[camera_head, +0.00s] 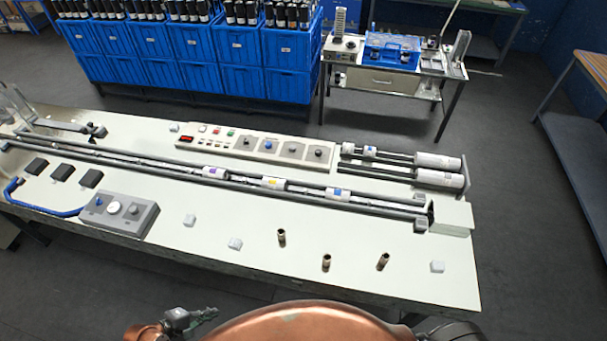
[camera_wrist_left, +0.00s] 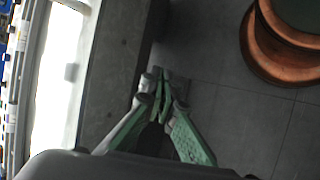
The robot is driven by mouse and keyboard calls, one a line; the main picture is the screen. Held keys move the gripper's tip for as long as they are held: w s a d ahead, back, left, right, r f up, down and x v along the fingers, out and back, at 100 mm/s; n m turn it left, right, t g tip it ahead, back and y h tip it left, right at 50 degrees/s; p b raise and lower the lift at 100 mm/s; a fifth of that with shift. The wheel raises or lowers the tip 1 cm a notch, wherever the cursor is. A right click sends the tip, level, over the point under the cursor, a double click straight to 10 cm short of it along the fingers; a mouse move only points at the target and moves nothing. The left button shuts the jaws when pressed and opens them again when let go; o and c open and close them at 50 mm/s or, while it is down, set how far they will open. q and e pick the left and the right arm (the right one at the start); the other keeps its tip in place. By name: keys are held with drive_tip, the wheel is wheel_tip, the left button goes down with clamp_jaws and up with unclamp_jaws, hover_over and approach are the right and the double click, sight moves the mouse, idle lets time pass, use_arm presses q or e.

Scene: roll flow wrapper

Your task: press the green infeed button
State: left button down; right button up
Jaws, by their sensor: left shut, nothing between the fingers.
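The control panel (camera_head: 222,149) is a long pale box on the far side of the white machine table. A small green button (camera_head: 231,132) sits on its upper left part, beside a red button (camera_head: 216,129). Whether this green one is the infeed button I cannot read. My left gripper (camera_head: 209,314) is shut and empty, low in front of the table's near edge and well away from the panel. In the left wrist view its green-grey fingers (camera_wrist_left: 160,76) meet over the dark floor. My right gripper does not show.
A grey box with dials (camera_head: 120,214) and two rails with rolls (camera_head: 273,183) lie between me and the panel. Several short brown tubes (camera_head: 326,262) stand near the table's front edge. Blue crates (camera_head: 204,77) stand behind.

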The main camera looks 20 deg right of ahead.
use_arm(q)
drive_tip(key=w+a+r+n+p, duration=0.2)
drive_tip(key=a+r+p, duration=0.1)
drive_tip(key=r+p, duration=0.2)
drive_tip(key=w+a+r+n+t+p, duration=0.1)
drive_tip(key=w+a+r+n+p, duration=0.2)
drive_tip(key=r, duration=0.4)
drive_tip(key=shift+w+a+r+p, duration=0.3)
drive_tip(key=shift+a+p, duration=0.35)
drive_tip(key=shift+p, duration=0.2)
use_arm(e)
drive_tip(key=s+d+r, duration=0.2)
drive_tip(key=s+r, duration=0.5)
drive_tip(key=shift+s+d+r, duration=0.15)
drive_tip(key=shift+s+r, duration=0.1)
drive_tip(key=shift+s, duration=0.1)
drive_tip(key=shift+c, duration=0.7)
